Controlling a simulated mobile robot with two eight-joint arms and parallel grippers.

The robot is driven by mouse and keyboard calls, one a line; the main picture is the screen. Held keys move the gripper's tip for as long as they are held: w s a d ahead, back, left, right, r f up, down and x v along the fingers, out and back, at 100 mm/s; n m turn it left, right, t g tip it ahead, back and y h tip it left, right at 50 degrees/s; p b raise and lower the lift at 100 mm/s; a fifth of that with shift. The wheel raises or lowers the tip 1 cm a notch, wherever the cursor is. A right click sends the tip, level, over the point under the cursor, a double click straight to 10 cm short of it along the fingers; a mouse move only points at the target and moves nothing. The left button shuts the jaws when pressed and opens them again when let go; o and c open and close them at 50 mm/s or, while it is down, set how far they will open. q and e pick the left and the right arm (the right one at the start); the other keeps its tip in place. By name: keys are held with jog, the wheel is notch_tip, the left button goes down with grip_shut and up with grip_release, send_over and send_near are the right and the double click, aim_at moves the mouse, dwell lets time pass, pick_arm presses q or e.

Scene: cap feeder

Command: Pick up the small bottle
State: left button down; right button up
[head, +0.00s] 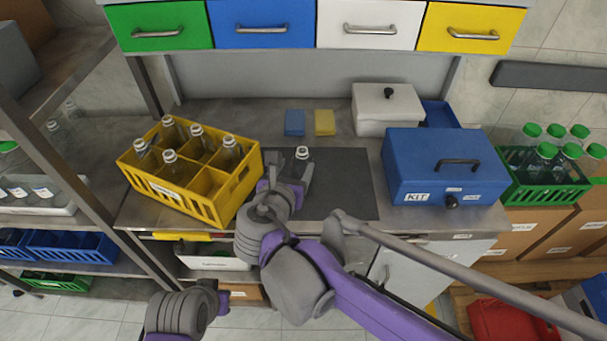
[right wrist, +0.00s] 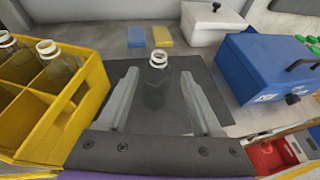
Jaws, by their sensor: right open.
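The small bottle (head: 302,158) is clear with a white ring at its neck. It stands upright on the dark mat (head: 345,185) on the counter. In the right wrist view the bottle (right wrist: 157,85) stands between the two fingers of my right gripper (right wrist: 160,75), with space on both sides. The right gripper (head: 287,178) is open and partly hides the bottle's lower part in the head view. Of my left arm, only a grey and purple end part shows at the bottom left; its fingers cannot be made out.
A yellow crate (head: 203,205) with several clear bottles stands left of the mat. A blue kit box (head: 430,175) stands to the right, with a white box (head: 385,110) behind. A blue sponge (head: 294,122) and a yellow sponge (head: 325,122) lie behind the mat.

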aim_at(301, 155)
jog(key=x, duration=0.9)
jog(key=shift+w+f, duration=0.1)
jog(key=shift+f, duration=0.1)
grip_shut()
